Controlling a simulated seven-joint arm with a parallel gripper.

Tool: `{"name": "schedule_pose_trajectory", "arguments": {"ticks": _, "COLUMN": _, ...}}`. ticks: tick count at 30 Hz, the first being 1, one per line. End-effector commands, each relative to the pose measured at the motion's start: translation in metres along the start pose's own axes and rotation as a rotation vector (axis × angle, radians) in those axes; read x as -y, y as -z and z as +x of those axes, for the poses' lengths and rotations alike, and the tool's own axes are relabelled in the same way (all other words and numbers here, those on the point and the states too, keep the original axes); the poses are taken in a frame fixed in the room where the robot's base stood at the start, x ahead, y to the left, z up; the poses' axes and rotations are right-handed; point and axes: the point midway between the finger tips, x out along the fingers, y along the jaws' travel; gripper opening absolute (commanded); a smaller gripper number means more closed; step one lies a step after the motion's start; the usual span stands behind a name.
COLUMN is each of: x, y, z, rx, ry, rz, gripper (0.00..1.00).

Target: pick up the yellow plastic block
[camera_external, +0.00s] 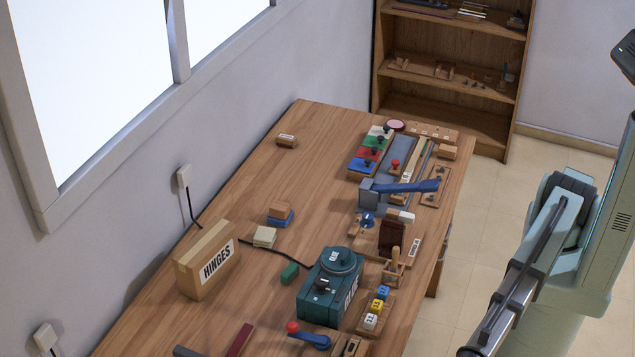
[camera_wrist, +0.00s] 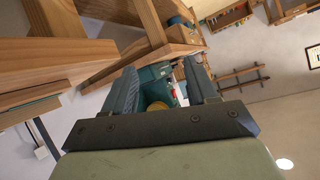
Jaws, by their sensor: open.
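The yellow block (camera_external: 377,306) sits in a short row between a blue block (camera_external: 383,292) and a white block (camera_external: 371,321) on a small wooden holder, right of the green glue machine (camera_external: 323,306). In the wrist view my gripper (camera_wrist: 160,78) is open, with its two fingers apart. A yellow rounded patch (camera_wrist: 155,105) and teal and red shapes show between the fingers; I cannot tell what they are. My arm is at the right of the external view, off the table's right side, and its fingers are not clear there.
The wooden table (camera_external: 255,195) also holds a hinges box (camera_external: 207,262), a blue-handled lever (camera_external: 405,186), a tool with an upright wooden handle (camera_external: 394,262) and small blocks. A shelf (camera_external: 450,70) stands behind. The table's left middle is mostly clear.

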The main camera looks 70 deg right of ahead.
Motion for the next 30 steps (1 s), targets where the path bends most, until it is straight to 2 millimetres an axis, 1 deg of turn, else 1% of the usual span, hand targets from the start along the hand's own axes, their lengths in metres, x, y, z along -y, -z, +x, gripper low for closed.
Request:
{"name": "schedule_pose_trajectory", "arguments": {"ticks": 1, "x": 0.0, "y": 0.012, "z": -0.008, "rx": -0.001, "ry": 0.0, "rz": -0.018, "gripper": 0.57}}
{"name": "schedule_pose_trajectory", "arguments": {"ticks": 2, "x": -0.001, "y": 0.018, "z": -0.013, "rx": 0.002, "ry": -0.002, "rz": -0.029, "gripper": 0.57}}
{"name": "schedule_pose_trajectory", "arguments": {"ticks": 5, "x": -0.018, "y": 0.033, "z": -0.03, "rx": 0.035, "ry": -0.024, "rz": -0.078, "gripper": 0.57}}
{"name": "schedule_pose_trajectory", "arguments": {"ticks": 8, "x": -0.052, "y": 0.042, "z": -0.053, "rx": 0.107, "ry": -0.065, "rz": -0.142, "gripper": 0.57}}
{"name": "schedule_pose_trajectory", "arguments": {"ticks": 9, "x": -0.067, "y": 0.043, "z": -0.062, "rx": 0.142, "ry": -0.082, "rz": -0.166, "gripper": 0.57}}
{"name": "schedule_pose_trajectory", "arguments": {"ticks": 11, "x": -0.09, "y": 0.044, "z": -0.077, "rx": 0.198, "ry": -0.106, "rz": -0.201, "gripper": 0.57}}
{"name": "schedule_pose_trajectory", "arguments": {"ticks": 12, "x": -0.107, "y": 0.043, "z": -0.089, "rx": 0.24, "ry": -0.121, "rz": -0.225, "gripper": 0.57}}
{"name": "schedule_pose_trajectory", "arguments": {"ticks": 14, "x": -0.133, "y": 0.043, "z": -0.109, "rx": 0.305, "ry": -0.142, "rz": -0.259, "gripper": 0.57}}
{"name": "schedule_pose_trajectory", "arguments": {"ticks": 15, "x": -0.15, "y": 0.042, "z": -0.123, "rx": 0.352, "ry": -0.154, "rz": -0.282, "gripper": 0.57}}
{"name": "schedule_pose_trajectory", "arguments": {"ticks": 17, "x": -0.175, "y": 0.04, "z": -0.147, "rx": 0.425, "ry": -0.167, "rz": -0.314, "gripper": 0.57}}
{"name": "schedule_pose_trajectory", "arguments": {"ticks": 18, "x": -0.192, "y": 0.037, "z": -0.164, "rx": 0.476, "ry": -0.173, "rz": -0.334, "gripper": 0.57}}
{"name": "schedule_pose_trajectory", "arguments": {"ticks": 20, "x": -0.214, "y": 0.035, "z": -0.19, "rx": 0.551, "ry": -0.177, "rz": -0.361, "gripper": 0.57}}
{"name": "schedule_pose_trajectory", "arguments": {"ticks": 21, "x": -0.228, "y": 0.032, "z": -0.208, "rx": 0.602, "ry": -0.177, "rz": -0.376, "gripper": 0.57}}
{"name": "schedule_pose_trajectory", "arguments": {"ticks": 23, "x": -0.248, "y": 0.028, "z": -0.237, "rx": 0.677, "ry": -0.171, "rz": -0.397, "gripper": 0.57}}
{"name": "schedule_pose_trajectory", "arguments": {"ticks": 24, "x": -0.26, "y": 0.025, "z": -0.256, "rx": 0.727, "ry": -0.163, "rz": -0.408, "gripper": 0.57}}
{"name": "schedule_pose_trajectory", "arguments": {"ticks": 26, "x": -0.275, "y": 0.02, "z": -0.285, "rx": 0.797, "ry": -0.147, "rz": -0.422, "gripper": 0.57}}
{"name": "schedule_pose_trajectory", "arguments": {"ticks": 27, "x": -0.283, "y": 0.017, "z": -0.303, "rx": 0.84, "ry": -0.133, "rz": -0.43, "gripper": 0.57}}
{"name": "schedule_pose_trajectory", "arguments": {"ticks": 30, "x": -0.3, "y": 0.01, "z": -0.343, "rx": 0.934, "ry": -0.096, "rz": -0.441, "gripper": 0.57}}
